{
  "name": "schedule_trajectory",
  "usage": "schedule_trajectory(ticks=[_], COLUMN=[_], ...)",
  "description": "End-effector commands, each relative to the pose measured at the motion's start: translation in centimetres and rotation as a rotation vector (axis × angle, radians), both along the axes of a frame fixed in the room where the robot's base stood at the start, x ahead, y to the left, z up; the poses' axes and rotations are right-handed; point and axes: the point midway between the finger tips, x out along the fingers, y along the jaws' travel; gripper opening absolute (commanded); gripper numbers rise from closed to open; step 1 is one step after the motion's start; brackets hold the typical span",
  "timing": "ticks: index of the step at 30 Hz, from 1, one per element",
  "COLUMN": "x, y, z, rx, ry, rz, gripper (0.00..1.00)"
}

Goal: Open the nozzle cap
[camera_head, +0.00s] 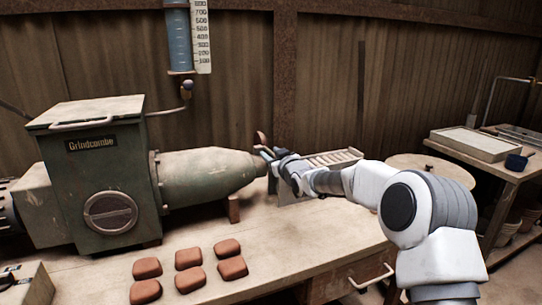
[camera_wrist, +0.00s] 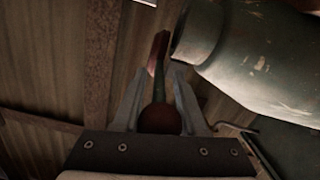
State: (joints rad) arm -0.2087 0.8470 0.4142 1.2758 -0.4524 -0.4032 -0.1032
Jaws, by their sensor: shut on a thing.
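The green machine marked "Grindcombe" (camera_head: 98,165) has a tapering nozzle (camera_head: 208,175) that points right; its mouth end also shows at the top of the wrist view (camera_wrist: 245,55). The reddish nozzle cap (camera_head: 260,138) is at the nozzle's tip. In the wrist view the cap (camera_wrist: 159,50) is seen nearly edge-on, with a small gap between it and the nozzle's rim. A dark stem runs from it to a round brown knob (camera_wrist: 160,119). My gripper (camera_wrist: 157,82) is shut on this handle, with the knob between its fingers. In the head view my gripper (camera_head: 268,155) partly hides the tip.
Several red-brown tiles (camera_head: 189,258) lie on the workbench (camera_head: 290,240) in front of the machine. A slatted rack (camera_head: 335,157) stands behind my arm. A blue-filled gauge (camera_head: 178,40) hangs above. A side table with a tray (camera_head: 475,142) is at right.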

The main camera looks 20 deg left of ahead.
Motion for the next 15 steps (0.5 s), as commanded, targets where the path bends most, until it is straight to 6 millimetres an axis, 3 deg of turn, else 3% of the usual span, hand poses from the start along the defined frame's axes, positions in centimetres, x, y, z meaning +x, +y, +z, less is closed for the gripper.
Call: schedule_trajectory(ticks=[9,10,13,15], x=[0.0,-0.01,-0.01,-0.01], y=[0.02,0.0,0.0,0.01], z=[-0.02,-0.02,-0.02,-0.01], rx=[0.0,0.0,0.0,0.0], ry=[0.0,0.0,0.0,0.0], rz=[0.0,0.0,0.0,0.0], gripper=[0.0,0.47,0.65,0.65])
